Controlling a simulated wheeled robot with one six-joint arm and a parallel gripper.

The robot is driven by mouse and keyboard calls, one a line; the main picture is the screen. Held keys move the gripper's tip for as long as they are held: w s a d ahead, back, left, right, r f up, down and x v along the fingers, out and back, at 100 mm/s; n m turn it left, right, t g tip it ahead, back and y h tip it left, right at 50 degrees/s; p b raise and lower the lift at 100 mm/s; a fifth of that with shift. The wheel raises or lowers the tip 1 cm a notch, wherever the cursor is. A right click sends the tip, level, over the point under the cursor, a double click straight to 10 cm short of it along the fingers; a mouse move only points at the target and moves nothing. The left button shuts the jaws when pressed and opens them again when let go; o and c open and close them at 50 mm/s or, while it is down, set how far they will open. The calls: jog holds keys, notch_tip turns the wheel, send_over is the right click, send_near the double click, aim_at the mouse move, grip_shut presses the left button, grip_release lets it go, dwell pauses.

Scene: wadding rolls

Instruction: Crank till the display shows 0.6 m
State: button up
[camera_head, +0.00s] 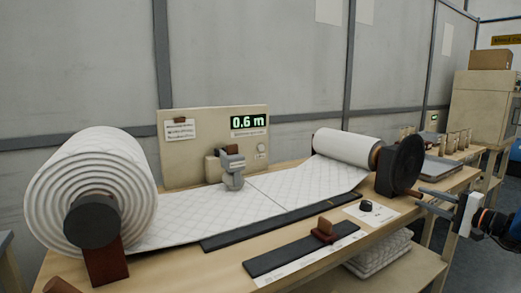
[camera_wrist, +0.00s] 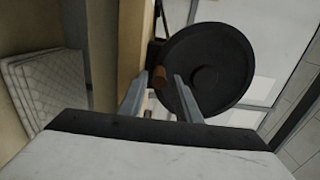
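The green display (camera_head: 249,122) on the beige panel (camera_head: 205,150) reads 0.6 m. The black crank wheel (camera_head: 405,163) is at the right end of the bench, beside the smaller white roll (camera_head: 345,146). In the wrist view the wheel (camera_wrist: 225,55) faces me with its brown handle (camera_wrist: 160,73). My gripper (camera_head: 420,199) is close to the wheel at the right; its fingers (camera_wrist: 159,85) are spread, one on each side of the handle, with visible gaps. White quilted wadding (camera_head: 270,190) stretches from the large roll (camera_head: 95,185) to the smaller roll.
A grey clamp-like device (camera_head: 232,168) stands at the wadding's back edge. A dark strip with a brown block (camera_head: 324,230) and a small black knob (camera_head: 366,206) lie in front. Folded wadding (camera_head: 380,255) sits on the shelf below. Trays (camera_head: 437,168) stand behind the wheel.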

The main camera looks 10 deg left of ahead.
jog(key=v, duration=0.7)
jog(key=shift+d, duration=0.15)
jog(key=shift+s, duration=0.1)
dwell(0.3)
jog(key=s+a+n+g, duration=0.1)
jog(key=s+a+g, duration=0.1)
jog(key=a, duration=0.2)
jog(key=s+a+f+n+g, duration=0.1)
jog(key=s+a, duration=0.1)
jog(key=a, duration=0.3)
jog(key=s+a+f+n+g, duration=0.1)
jog(key=s+a+g, duration=0.1)
jog(key=a, duration=0.3)
jog(key=shift+s+a+g+y, duration=0.25)
jog(key=shift+s+g+y, duration=0.05)
jog(key=shift+s, duration=0.2)
jog(key=s+a+f+n+g+h, duration=0.2)
jog(key=s+a+f, duration=0.15)
jog(key=s, duration=0.35)
jog(key=s+a+f+n+g+h, duration=0.1)
jog(key=s+a+f+g+h, duration=0.1)
jog(key=s+a, duration=0.35)
jog(key=s+a+f+n+g+h, duration=0.2)
jog(key=s, duration=0.6)
jog(key=s+d+f+n+t+h, duration=0.2)
jog(key=s+d+h, duration=0.3)
jog(key=s, duration=0.4)
jog(key=shift+d+f+h, duration=0.2)
jog(key=shift+h, duration=0.1)
jog(key=shift+s, duration=0.15)
